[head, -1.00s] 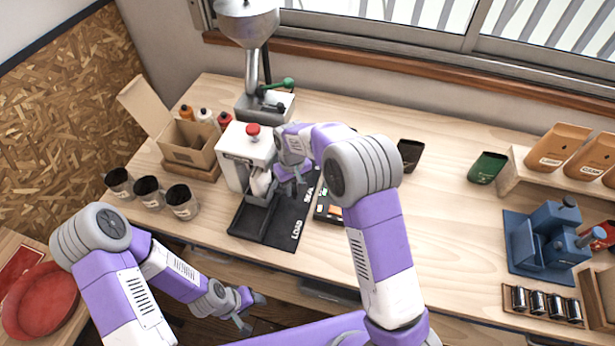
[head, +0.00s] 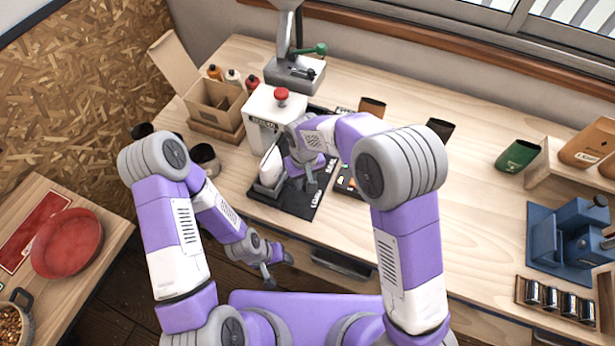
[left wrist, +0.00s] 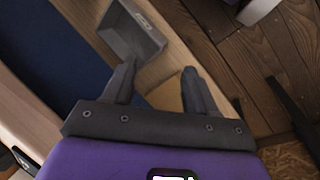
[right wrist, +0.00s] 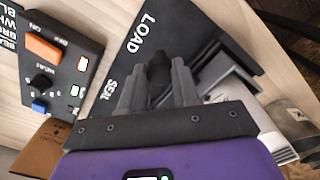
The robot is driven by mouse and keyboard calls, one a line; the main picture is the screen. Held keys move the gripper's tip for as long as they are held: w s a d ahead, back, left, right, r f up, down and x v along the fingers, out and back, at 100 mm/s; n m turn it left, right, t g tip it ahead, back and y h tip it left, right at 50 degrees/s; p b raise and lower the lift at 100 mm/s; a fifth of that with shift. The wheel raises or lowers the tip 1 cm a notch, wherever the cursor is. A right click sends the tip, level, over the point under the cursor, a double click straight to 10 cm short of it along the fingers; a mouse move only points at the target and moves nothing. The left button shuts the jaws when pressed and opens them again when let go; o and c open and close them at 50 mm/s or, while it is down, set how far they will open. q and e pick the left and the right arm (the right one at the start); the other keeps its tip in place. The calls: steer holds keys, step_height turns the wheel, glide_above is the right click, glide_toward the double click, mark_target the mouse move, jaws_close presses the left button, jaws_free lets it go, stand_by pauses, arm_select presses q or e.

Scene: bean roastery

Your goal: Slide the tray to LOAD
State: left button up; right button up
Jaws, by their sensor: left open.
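The grey tray (head: 268,189) sits on the black mat (head: 298,207), in front of the white sealing machine (head: 263,133). A pale pouch (head: 271,163) shows above the tray. The white LOAD lettering (head: 317,196) is at the mat's front right; it also shows in the right wrist view (right wrist: 141,33). My right gripper (head: 308,182) is low at the tray's right side. In the right wrist view its fingers (right wrist: 158,82) close on a dark upright handle (right wrist: 160,70). My left gripper (head: 279,264) is open and empty, below the bench's front edge.
A control box (right wrist: 52,60) with an orange switch lies right of the mat. A cardboard box (head: 212,103) and dark cups (head: 203,158) stand left of the machine. A blue press (head: 565,245) is far right. The bench middle is mostly clear.

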steer(key=o, duration=0.5)
steer(key=shift+s+a, duration=0.2)
steer(key=shift+s, duration=0.05)
steer(key=shift+w+d, duration=0.1)
steer(key=shift+r, duration=0.2)
steer(key=shift+r+p, duration=0.45)
steer(key=shift+r, duration=3.1)
